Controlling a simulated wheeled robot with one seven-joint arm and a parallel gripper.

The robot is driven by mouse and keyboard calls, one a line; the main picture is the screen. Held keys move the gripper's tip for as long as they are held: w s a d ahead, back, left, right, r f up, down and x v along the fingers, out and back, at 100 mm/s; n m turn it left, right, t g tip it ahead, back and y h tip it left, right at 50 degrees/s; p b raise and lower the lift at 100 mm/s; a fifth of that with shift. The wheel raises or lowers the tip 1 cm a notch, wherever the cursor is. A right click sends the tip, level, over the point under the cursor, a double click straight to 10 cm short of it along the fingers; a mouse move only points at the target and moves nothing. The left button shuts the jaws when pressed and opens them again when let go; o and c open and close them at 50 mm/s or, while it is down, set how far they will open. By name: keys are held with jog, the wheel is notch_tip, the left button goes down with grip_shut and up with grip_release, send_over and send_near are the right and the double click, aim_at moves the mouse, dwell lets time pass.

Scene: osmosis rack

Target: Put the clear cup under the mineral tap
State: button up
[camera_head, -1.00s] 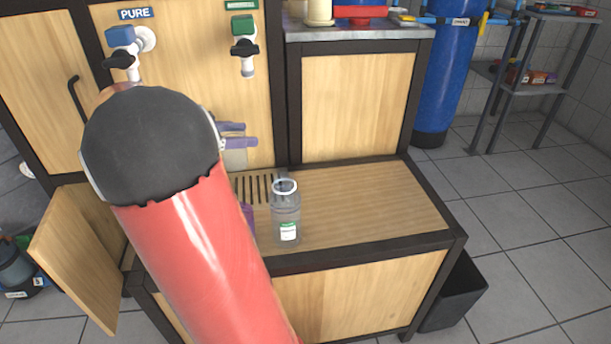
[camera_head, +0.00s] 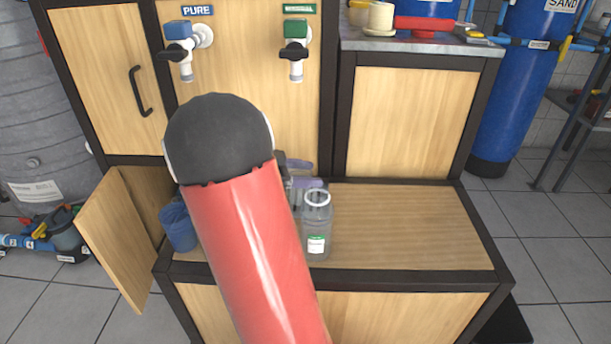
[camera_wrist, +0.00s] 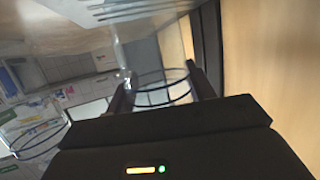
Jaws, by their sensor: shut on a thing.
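The mineral tap (camera_head: 296,50), with a green body and dark handle, is on the wooden panel under a green label. My gripper (camera_head: 309,175) is partly hidden behind my red arm, below this tap and near the shelf. In the wrist view its two dark fingers (camera_wrist: 158,85) are shut on the clear cup (camera_wrist: 162,104), whose thin blue rim shows between them. The cup is hard to make out in the head view, so its exact height over the shelf cannot be told.
A clear bottle (camera_head: 317,240) with a green label stands on the shelf (camera_head: 410,225), close to my gripper. A blue cup (camera_head: 178,228) is left of my arm. The pure tap (camera_head: 185,50) is left of the mineral tap. An open cupboard door (camera_head: 115,238) juts out. The shelf's right side is clear.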

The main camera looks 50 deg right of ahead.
jog(key=shift+f, duration=0.1)
jog(key=o, duration=1)
jog(key=shift+f, duration=0.1)
jog(key=shift+c, duration=0.2)
